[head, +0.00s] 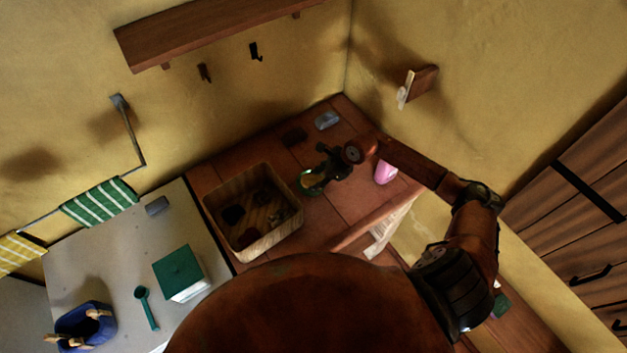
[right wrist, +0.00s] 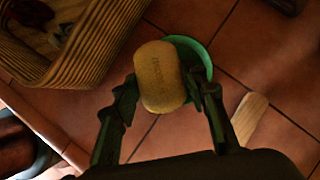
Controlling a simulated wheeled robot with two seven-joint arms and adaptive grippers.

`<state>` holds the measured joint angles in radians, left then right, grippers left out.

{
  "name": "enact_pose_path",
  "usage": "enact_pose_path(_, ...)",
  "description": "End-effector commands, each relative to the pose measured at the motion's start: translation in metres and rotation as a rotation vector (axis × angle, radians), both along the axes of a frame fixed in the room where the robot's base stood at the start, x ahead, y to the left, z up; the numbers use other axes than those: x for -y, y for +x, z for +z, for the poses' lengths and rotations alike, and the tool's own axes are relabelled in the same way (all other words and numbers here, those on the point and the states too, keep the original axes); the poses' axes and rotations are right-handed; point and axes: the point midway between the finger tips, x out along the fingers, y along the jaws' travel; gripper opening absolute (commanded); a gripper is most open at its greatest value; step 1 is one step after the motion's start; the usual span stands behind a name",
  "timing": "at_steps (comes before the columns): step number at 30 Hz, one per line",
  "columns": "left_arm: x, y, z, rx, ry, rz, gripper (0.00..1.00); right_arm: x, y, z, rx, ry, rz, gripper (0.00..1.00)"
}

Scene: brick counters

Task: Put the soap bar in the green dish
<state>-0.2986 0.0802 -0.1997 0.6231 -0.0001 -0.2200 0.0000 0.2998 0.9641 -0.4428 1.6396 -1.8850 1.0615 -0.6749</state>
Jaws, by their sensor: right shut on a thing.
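My right gripper (right wrist: 162,98) is shut on the tan soap bar (right wrist: 161,76), with a finger on either side of it in the right wrist view. The green dish (right wrist: 200,52) shows behind the soap bar, on the tiled counter, and the bar hides much of it. I cannot tell whether the bar touches the dish. In the head view, my right gripper (head: 322,176) is over the tiled counter, and the green dish (head: 307,182) shows partly beneath it. The soap bar is hard to make out there. My left gripper is not in view.
A wicker basket (head: 262,245) holding dark things stands left of the dish. A pink object (head: 385,172) and a grey block (head: 327,120) are on the tiled counter (head: 335,215). A light wooden piece (right wrist: 249,118) lies right of the dish. A green-topped box (head: 178,270) stands farther left.

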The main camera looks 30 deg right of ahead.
Motion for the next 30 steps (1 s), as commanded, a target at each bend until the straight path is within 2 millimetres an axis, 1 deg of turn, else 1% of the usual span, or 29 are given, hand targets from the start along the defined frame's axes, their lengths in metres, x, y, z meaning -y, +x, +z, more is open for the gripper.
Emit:
enact_pose_path(1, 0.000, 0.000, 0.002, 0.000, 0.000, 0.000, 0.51, 0.000, 0.008, -0.006, 0.001, 0.005, -0.003, 0.14)
enact_pose_path(4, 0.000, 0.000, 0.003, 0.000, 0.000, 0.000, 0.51, 0.002, 0.018, -0.018, 0.001, 0.003, -0.001, 0.14)
enact_pose_path(11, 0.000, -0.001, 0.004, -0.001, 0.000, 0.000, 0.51, 0.004, 0.029, -0.033, 0.000, 0.002, 0.001, 0.14)
enact_pose_path(15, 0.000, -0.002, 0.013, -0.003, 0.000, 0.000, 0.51, 0.004, 0.028, -0.052, -0.001, 0.003, -0.001, 0.14)
enact_pose_path(18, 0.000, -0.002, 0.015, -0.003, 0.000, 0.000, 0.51, 0.004, 0.028, -0.061, 0.001, 0.003, 0.001, 0.14)
enact_pose_path(24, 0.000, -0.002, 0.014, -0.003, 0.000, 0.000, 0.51, 0.004, 0.028, -0.063, 0.002, 0.001, 0.003, 0.14)
enact_pose_path(25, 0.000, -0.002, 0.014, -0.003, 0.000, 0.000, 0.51, 0.004, 0.028, -0.063, 0.002, 0.000, 0.003, 0.41)
enact_pose_path(27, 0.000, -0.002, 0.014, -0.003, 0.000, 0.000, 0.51, 0.004, 0.028, -0.063, 0.002, 0.000, 0.003, 0.46)
enact_pose_path(30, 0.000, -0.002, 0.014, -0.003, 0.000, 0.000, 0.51, 0.004, 0.028, -0.063, 0.001, 0.000, 0.002, 0.47)
